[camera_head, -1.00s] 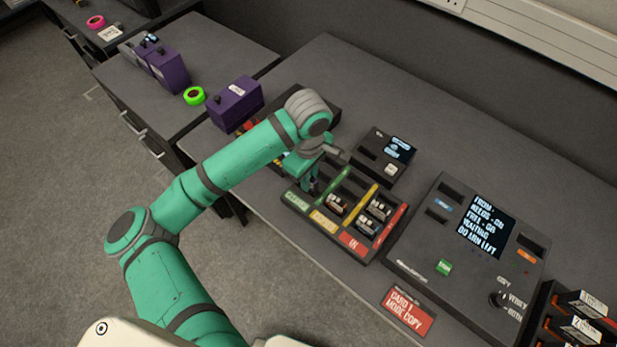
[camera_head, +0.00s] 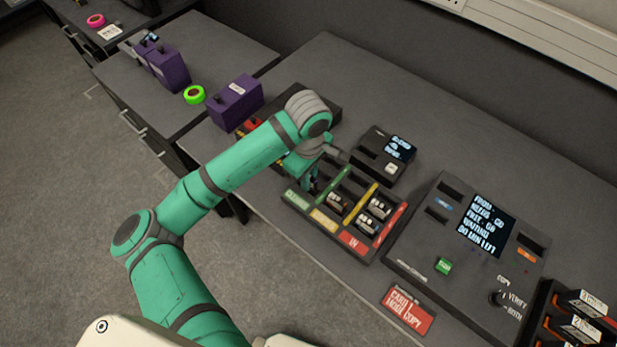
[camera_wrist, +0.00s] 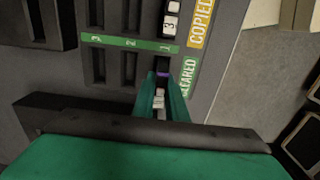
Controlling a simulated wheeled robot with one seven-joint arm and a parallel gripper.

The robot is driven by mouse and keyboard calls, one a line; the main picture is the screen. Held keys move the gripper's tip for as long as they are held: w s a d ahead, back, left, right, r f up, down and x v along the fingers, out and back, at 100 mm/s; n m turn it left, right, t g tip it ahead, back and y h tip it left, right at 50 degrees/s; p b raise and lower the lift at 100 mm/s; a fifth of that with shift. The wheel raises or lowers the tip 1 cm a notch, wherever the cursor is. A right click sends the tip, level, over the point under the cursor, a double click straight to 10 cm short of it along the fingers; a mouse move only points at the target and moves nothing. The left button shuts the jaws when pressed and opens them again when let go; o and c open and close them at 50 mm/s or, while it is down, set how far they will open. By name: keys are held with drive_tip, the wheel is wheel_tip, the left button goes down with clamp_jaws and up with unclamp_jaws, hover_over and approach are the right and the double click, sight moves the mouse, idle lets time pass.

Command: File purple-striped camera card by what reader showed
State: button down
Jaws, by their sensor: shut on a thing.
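My gripper (camera_head: 311,184) is over the green CLEARED lane of the dark card tray (camera_head: 362,255). In the wrist view my gripper (camera_wrist: 163,84) is shut on a small card (camera_wrist: 158,101) with a purple stripe and a white label. The card is at the slot beside the number 1 on the green strip (camera_wrist: 128,43); how deep it sits is hidden by the fingers. The small card reader (camera_head: 385,155) stands behind the tray; its lit screen is too small to read.
The tray's yellow and IN lanes hold several cards. A large copier console (camera_head: 470,245) with a lit screen is to the right. Purple boxes (camera_head: 236,102) and a green tape roll (camera_head: 194,95) are at left.

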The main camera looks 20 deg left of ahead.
drive_tip(key=shift+f, duration=0.4)
idle(0.5)
drive_tip(key=c, duration=1.4)
unclamp_jaws()
drive_tip(key=shift+r, duration=0.1)
drive_tip(key=shift+r, duration=3.7)
